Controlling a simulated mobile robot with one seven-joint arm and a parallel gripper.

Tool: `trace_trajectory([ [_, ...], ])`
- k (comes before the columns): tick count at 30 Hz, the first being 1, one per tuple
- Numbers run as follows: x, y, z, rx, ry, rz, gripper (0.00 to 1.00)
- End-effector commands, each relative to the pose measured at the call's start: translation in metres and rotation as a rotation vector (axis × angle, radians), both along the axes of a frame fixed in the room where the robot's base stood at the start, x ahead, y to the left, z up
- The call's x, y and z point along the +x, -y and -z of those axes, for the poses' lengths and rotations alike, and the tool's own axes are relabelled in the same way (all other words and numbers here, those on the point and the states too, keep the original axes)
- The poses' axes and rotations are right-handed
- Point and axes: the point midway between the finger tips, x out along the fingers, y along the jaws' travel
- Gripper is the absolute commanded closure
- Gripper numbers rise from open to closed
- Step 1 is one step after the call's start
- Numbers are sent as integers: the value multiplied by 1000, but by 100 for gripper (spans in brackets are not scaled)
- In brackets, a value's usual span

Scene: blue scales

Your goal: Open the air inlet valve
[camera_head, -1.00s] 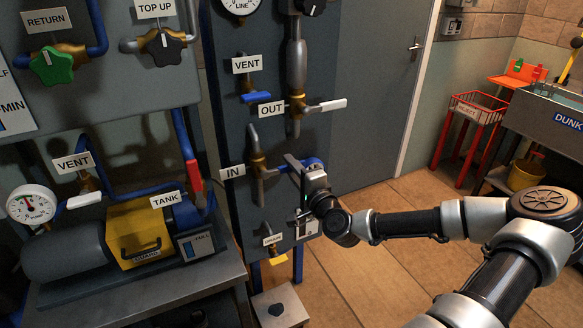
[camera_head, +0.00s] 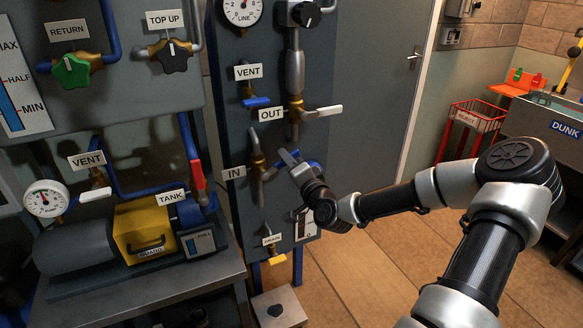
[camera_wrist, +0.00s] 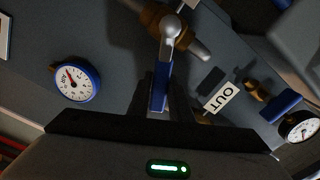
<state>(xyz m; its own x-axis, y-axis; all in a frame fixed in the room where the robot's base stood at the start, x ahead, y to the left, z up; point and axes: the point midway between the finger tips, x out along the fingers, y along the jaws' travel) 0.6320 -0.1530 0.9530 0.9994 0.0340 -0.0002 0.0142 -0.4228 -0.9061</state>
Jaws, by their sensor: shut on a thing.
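The air inlet valve is a brass valve (camera_head: 257,162) beside the "IN" label (camera_head: 235,173) on the grey panel. Its blue lever (camera_head: 312,164) sticks out to the right, partly hidden by my gripper. In the wrist view the blue lever (camera_wrist: 159,88) runs from a silver pivot (camera_wrist: 173,32) down between my two dark fingers. My gripper (camera_wrist: 160,98) is shut on this lever. In the head view my gripper (camera_head: 288,160) is at the valve's right side, tilted. The exact finger contact is too dark to see.
Above are the "OUT" valve with a white lever (camera_head: 324,112) and a "VENT" valve with a blue lever (camera_head: 256,102). A yellow "DRAIN" lever (camera_head: 277,259) is below. A blue gauge (camera_wrist: 76,80) shows in the wrist view. The floor (camera_head: 365,275) at right is open.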

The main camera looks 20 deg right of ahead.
Motion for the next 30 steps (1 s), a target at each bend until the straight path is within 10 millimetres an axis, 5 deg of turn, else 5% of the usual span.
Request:
trace_trajectory([
  [30,-2,-56,-41,-935,36,0,100],
])
